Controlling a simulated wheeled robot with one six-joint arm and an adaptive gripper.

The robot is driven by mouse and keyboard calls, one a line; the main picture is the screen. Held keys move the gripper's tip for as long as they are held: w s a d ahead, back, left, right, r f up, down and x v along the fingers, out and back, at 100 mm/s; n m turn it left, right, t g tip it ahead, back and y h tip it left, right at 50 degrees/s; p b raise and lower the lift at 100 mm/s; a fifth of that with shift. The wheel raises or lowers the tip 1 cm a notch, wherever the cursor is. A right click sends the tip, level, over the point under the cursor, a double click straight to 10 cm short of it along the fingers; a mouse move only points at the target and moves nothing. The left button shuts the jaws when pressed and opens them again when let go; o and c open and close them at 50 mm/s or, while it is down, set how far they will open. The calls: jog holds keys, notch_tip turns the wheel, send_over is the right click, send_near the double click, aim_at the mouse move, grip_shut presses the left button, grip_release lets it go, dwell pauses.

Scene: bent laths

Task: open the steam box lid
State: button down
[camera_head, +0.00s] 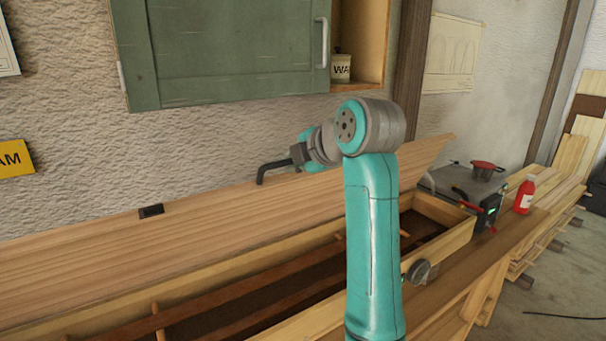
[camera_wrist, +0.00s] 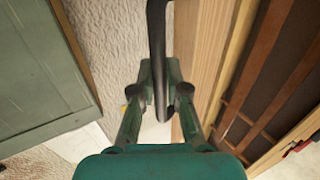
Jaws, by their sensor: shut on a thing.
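The steam box lid (camera_head: 190,240) is a long pale wooden board. It stands raised and tilted back toward the wall, and it shows in the wrist view (camera_wrist: 198,45). The steam box (camera_head: 455,237) below it is open, with a dark inside and thin wooden bars across it. A dark bent handle (camera_head: 270,168) sits at the lid's upper edge. My gripper (camera_head: 297,155) is shut on this handle; in the wrist view the handle (camera_wrist: 157,35) passes between the fingers. My arm hides part of the lid and box.
A green wall cabinet (camera_head: 225,50) hangs above the lid, close to my gripper. A red bottle (camera_head: 525,195) and a dark device with a green display (camera_head: 489,212) stand at the box's right end. Stacked boards (camera_head: 560,190) lie further right.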

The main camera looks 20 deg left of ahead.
jog(key=shift+w+a+r, duration=0.3)
jog(key=shift+w+a, duration=0.1)
jog(key=shift+a, duration=0.15)
jog(key=shift+w+a+r, duration=0.3)
jog(key=shift+w+a, duration=0.05)
jog(key=shift+a, duration=0.15)
jog(key=w+a+r, duration=0.1)
jog(key=w+a, duration=0.8)
jog(key=a, duration=0.2)
jog(key=shift+a+r, duration=0.3)
jog(key=shift+r, duration=0.1)
jog(key=c, duration=0.9)
grip_release()
jog(key=shift+w, duration=0.1)
jog(key=shift+d, duration=0.1)
jog(key=shift+v, duration=4.45)
